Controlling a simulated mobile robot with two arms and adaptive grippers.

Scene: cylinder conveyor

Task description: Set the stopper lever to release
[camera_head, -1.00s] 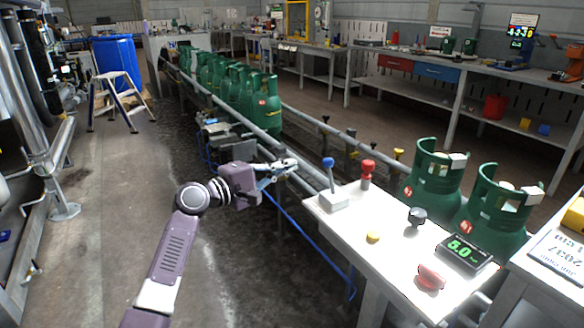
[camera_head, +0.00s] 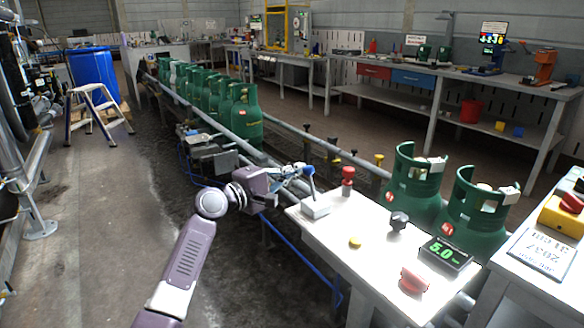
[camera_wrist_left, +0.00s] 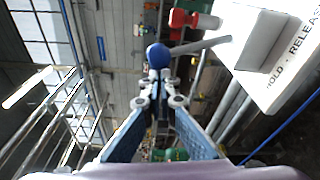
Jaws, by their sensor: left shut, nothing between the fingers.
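The stopper lever has a blue ball knob (camera_head: 309,170) on a thin shaft rising from a light block (camera_head: 315,209) at the left corner of the white panel table. It leans slightly left in the head view. My left gripper (camera_head: 300,172) is shut and empty, its tips right beside the knob on its left. In the left wrist view the knob (camera_wrist_left: 158,55) lies just beyond the shut fingertips (camera_wrist_left: 160,85); whether they touch I cannot tell. Partly cut-off HOLD and RELEASE lettering (camera_wrist_left: 290,50) shows beside the lever block (camera_wrist_left: 262,40). My right gripper is not in view.
A red knob (camera_head: 347,180) stands just right of the lever. The white table (camera_head: 375,262) also carries a black knob, yellow and red buttons and a display (camera_head: 446,253). Green cylinders (camera_head: 415,190) stand behind it; several more (camera_head: 240,112) line the conveyor.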

